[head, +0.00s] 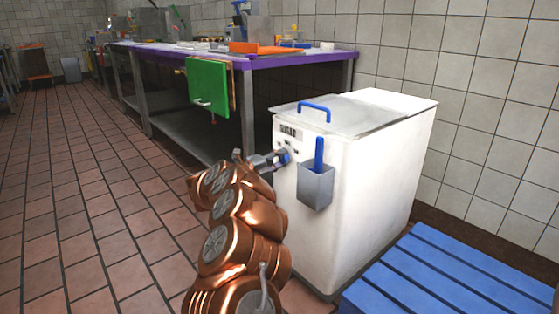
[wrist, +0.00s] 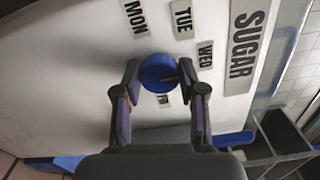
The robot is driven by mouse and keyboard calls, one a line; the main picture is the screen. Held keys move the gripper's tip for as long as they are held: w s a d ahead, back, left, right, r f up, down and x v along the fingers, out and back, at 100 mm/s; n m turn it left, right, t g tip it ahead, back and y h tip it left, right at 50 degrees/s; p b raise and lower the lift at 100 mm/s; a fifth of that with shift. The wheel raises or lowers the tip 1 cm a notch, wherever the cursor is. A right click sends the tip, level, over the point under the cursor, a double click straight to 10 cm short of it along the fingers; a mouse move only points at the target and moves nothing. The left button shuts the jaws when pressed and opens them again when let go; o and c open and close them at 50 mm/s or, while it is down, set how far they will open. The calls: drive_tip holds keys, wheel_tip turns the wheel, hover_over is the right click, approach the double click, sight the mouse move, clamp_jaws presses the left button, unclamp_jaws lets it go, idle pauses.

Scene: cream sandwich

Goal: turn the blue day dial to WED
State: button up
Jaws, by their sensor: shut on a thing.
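The blue day dial (wrist: 160,73) is a round knob on the front of the white sugar bin (head: 340,180). In the wrist view, MON (wrist: 135,17), TUE (wrist: 182,19) and WED (wrist: 205,54) labels arc around it, with another label partly hidden below. A faint mark shows on the dial's right side; which day it points at is hard to tell. My gripper (wrist: 159,82) is shut on the dial, one finger on each side. In the head view my gripper (head: 281,158) reaches the bin's front below the SUGAR label (head: 288,132); the dial is mostly hidden there.
A grey holder (head: 316,188) with a blue handle (head: 319,154) hangs on the bin's front, right of my gripper. The bin's lid has a blue handle (head: 314,108). A blue pallet (head: 450,276) lies at right. A purple-edged table (head: 255,62) stands behind; tiled floor is clear at left.

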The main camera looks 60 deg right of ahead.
drive_tip(key=shift+f, duration=0.1)
drive_tip(key=o, duration=1.1)
drive_tip(key=shift+o, duration=0.2)
drive_tip(key=v, duration=1.2)
drive_tip(key=shift+r, duration=0.2)
